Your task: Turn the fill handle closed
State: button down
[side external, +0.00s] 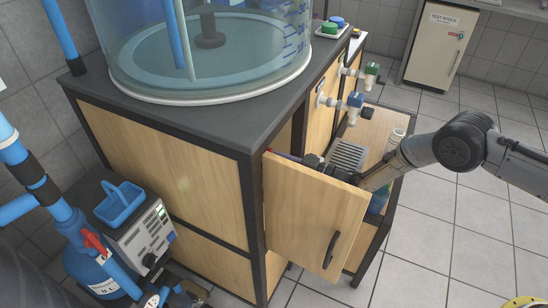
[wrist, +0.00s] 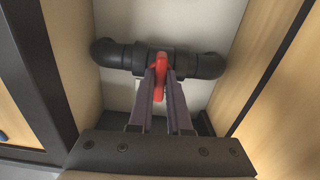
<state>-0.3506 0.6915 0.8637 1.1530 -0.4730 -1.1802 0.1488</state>
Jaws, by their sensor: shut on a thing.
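The fill handle (wrist: 160,70) is red and sits on a black horizontal pipe valve (wrist: 125,56) inside the cabinet, in the wrist view. My gripper (wrist: 160,84) has its two fingers on either side of the handle and is shut on it. The handle points toward the camera, across the pipe. In the side external view my gripper (side external: 368,180) reaches into the cabinet behind the open door. The handle is hidden there by the door.
The wooden cabinet door (side external: 308,215) stands open close to my gripper. A large clear tank (side external: 205,50) stands on the cabinet top. Cabinet walls flank the pipe closely. Tiled floor lies open at the right.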

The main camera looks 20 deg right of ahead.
jog(key=shift+m, duration=0.3)
jog(key=c, duration=0.9)
grip_release()
jog(key=shift+o, duration=0.2)
jog(key=shift+s+d, duration=0.1)
jog(key=v, duration=1.3)
jog(key=shift+s+d, duration=0.2)
